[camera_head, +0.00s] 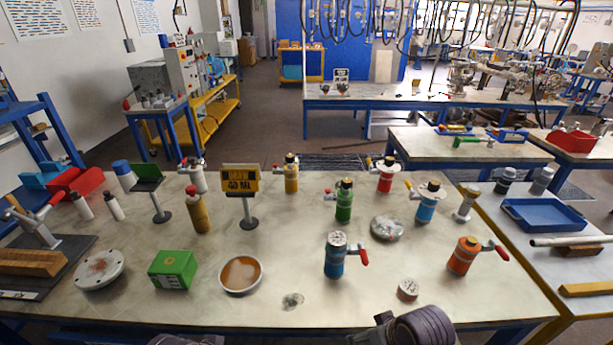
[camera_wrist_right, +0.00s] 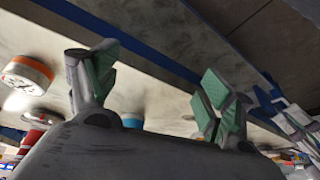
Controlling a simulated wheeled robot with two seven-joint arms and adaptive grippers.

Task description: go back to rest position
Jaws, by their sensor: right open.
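My right gripper (camera_wrist_right: 158,88) is open in the right wrist view, its two green-padded fingers spread apart with nothing between them. Behind the fingers lie a pale tabletop and its blue edge. Part of my right arm (camera_head: 415,328) shows at the bottom of the head view, by the table's front edge. A dark sliver at the bottom left of that view may be my left arm; no left fingers show. Flanged vessels stand on the table (camera_head: 330,308): blue with a red handle (camera_head: 335,258), orange (camera_head: 463,256), green (camera_head: 344,203), light blue (camera_head: 427,205), red (camera_head: 386,177).
Near the front are a small round white-topped piece (camera_head: 408,289), a brown-filled bowl (camera_head: 240,275), a green box (camera_head: 173,269) and a round flange (camera_head: 99,269). A yellow sign (camera_head: 240,180) stands behind. A side table with a blue tray (camera_head: 543,214) is at the right.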

